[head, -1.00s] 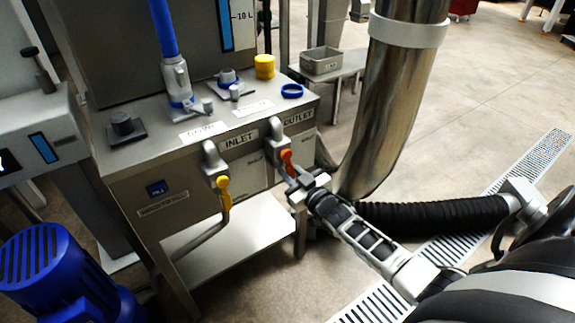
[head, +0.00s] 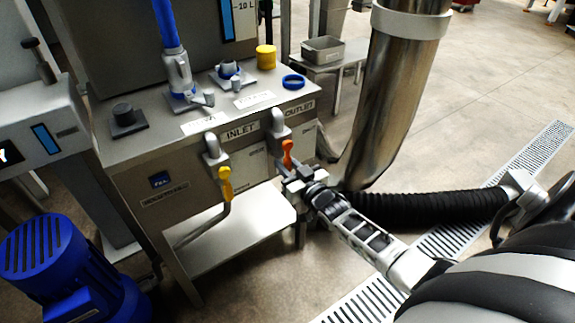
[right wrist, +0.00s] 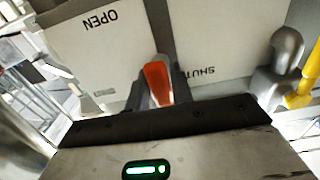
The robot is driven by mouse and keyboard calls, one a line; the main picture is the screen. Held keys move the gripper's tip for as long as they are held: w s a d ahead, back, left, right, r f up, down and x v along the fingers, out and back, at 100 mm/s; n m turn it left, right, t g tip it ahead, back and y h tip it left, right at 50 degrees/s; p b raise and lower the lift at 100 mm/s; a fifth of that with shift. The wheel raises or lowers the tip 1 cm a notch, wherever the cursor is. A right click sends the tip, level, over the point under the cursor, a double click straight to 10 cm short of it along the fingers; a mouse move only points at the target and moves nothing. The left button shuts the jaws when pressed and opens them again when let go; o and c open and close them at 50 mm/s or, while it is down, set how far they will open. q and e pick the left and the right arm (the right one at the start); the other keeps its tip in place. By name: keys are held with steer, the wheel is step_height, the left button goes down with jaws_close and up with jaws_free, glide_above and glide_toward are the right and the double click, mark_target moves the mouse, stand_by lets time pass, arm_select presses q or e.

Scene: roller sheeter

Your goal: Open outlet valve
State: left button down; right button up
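The outlet valve's orange handle (head: 287,152) hangs below its grey fitting (head: 280,124) on the steel cabinet's front, under the OUTLET label (head: 299,109). My right gripper (head: 287,172) is at the lower end of this handle. In the right wrist view the orange handle (right wrist: 156,82) stands in front of the gripper's palm, with grey parts close on both sides. I cannot tell whether the fingers grip the handle. My left gripper is out of view.
The yellow inlet handle (head: 225,182) hangs left of the outlet, near the INLET label (head: 241,131). A large steel pipe (head: 395,95) and black hose (head: 430,207) are to the right. A blue motor (head: 55,255) stands at lower left. A low shelf (head: 235,232) lies below the valves.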

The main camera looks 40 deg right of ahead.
steer(key=o, duration=0.3)
steer(key=shift+a, duration=0.1)
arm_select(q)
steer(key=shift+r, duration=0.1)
arm_select(e)
steer(key=shift+s, duration=0.2)
arm_select(q)
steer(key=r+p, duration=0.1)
steer(key=p, duration=0.1)
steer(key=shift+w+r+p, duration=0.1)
steer(key=shift+p, duration=0.25)
arm_select(e)
steer(key=s, duration=1.5)
steer(key=shift+s, duration=0.3)
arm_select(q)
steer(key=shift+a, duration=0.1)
arm_select(e)
steer(key=shift+a, duration=0.15)
